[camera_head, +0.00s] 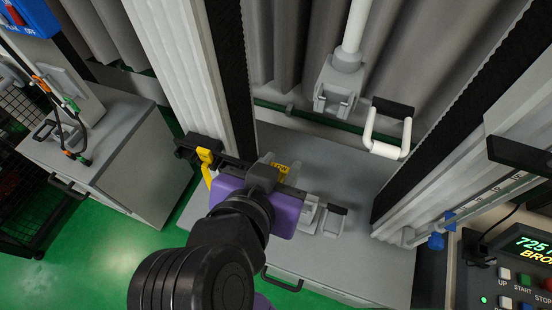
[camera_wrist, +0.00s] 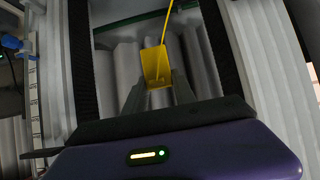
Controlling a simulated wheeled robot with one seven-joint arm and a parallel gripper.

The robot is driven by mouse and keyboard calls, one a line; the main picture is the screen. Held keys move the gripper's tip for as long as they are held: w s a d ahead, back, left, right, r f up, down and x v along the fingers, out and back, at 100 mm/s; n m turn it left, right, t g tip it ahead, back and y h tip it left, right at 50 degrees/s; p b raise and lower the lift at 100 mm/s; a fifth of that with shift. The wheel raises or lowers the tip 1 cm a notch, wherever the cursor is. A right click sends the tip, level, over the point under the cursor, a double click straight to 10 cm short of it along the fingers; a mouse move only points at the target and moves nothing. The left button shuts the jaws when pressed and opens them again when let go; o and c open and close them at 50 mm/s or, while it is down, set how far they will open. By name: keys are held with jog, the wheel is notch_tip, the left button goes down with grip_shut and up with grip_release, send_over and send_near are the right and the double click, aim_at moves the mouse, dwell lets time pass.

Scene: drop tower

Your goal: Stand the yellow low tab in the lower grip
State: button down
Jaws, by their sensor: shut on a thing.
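The yellow low tab (camera_wrist: 156,63) is between the fingertips of my gripper (camera_wrist: 159,88) in the wrist view, which are shut on it. The lower grip (camera_head: 318,214) is a pale metal fixture with a dark-topped lever, low on the grey base. It stands just right of my purple gripper body, which hides part of it. The tab is held apart from it, as far as I can tell.
The upper grip (camera_head: 338,85) hangs on a white rod above, with a black and white handle (camera_head: 388,128) to its right. White columns stand on both sides. Another yellow piece (camera_head: 205,158) sits on a black bracket at the left column. A control panel (camera_head: 520,265) is at the right.

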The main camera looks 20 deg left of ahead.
jog(key=shift+w+d+f+b, duration=0.9)
jog(key=shift+w+f+b, duration=0.95)
jog(key=shift+f, duration=3.95)
jog(key=shift+w+d+f+b, duration=0.9)
jog(key=shift+w+f+b, duration=1)
jog(key=shift+f, duration=3.85)
jog(key=shift+w+d+f+b, duration=1.15)
jog(key=shift+f+b, duration=1.1)
jog(key=shift+f, duration=3.55)
jog(key=shift+w+a, duration=0.25)
jog(key=c, duration=0.9)
grip_release()
jog(key=shift+c, duration=0.2)
jog(key=v, duration=0.7)
jog(key=shift+s+r, duration=0.25)
jog(key=shift+s, duration=0.05)
